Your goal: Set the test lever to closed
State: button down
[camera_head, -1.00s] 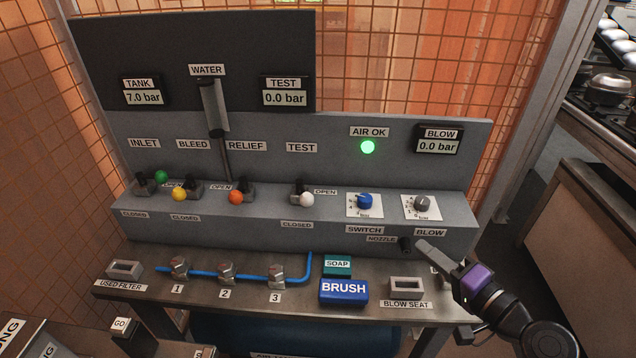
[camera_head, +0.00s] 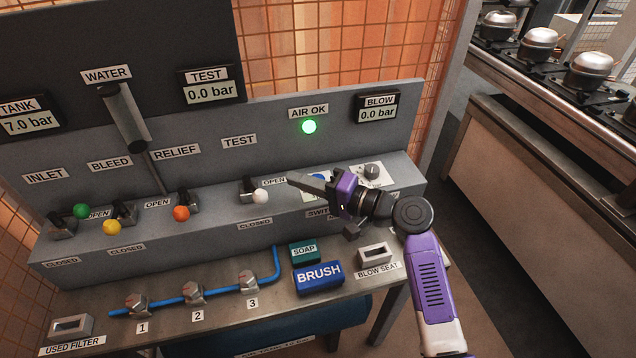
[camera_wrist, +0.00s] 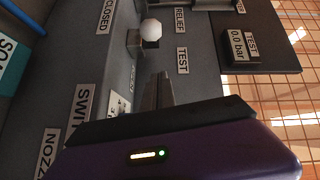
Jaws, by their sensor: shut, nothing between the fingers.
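The test lever (camera_head: 260,195) has a white ball knob on a dark mount, below the TEST label, between an OPEN label at its right and a CLOSED label below it. Its knob points right and toward the front, nearer the OPEN label's height than the CLOSED label. In the wrist view the white knob (camera_wrist: 150,31) is ahead of my fingers. My gripper (camera_head: 292,180) is shut and empty, just right of the knob and apart from it, over the ledge. It partly hides the blue switch knob. The test display (camera_head: 209,91) reads 0.0 bar.
Levers with orange (camera_head: 181,213), yellow (camera_head: 112,227) and green (camera_head: 81,211) knobs stand left on the same ledge. A grey knob (camera_head: 372,171) is behind my gripper. The soap block (camera_head: 304,252), brush block (camera_head: 318,277) and blow seat (camera_head: 374,253) are on the bench below.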

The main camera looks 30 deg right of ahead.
aim_at(254, 190)
jog(key=shift+x, duration=1)
jog(key=shift+s+a+f+p, duration=0.1)
jog(key=shift+s+a+p, duration=0.2)
jog(key=shift+a, duration=0.3)
jog(key=shift+s+a+f+p, duration=0.1)
jog(key=shift+s+a+p, duration=0.15)
jog(key=shift+a, duration=0.35)
jog(key=shift+s+a+f, duration=0.1)
jog(key=shift+a+f, duration=0.1)
jog(key=shift+a, duration=0.4)
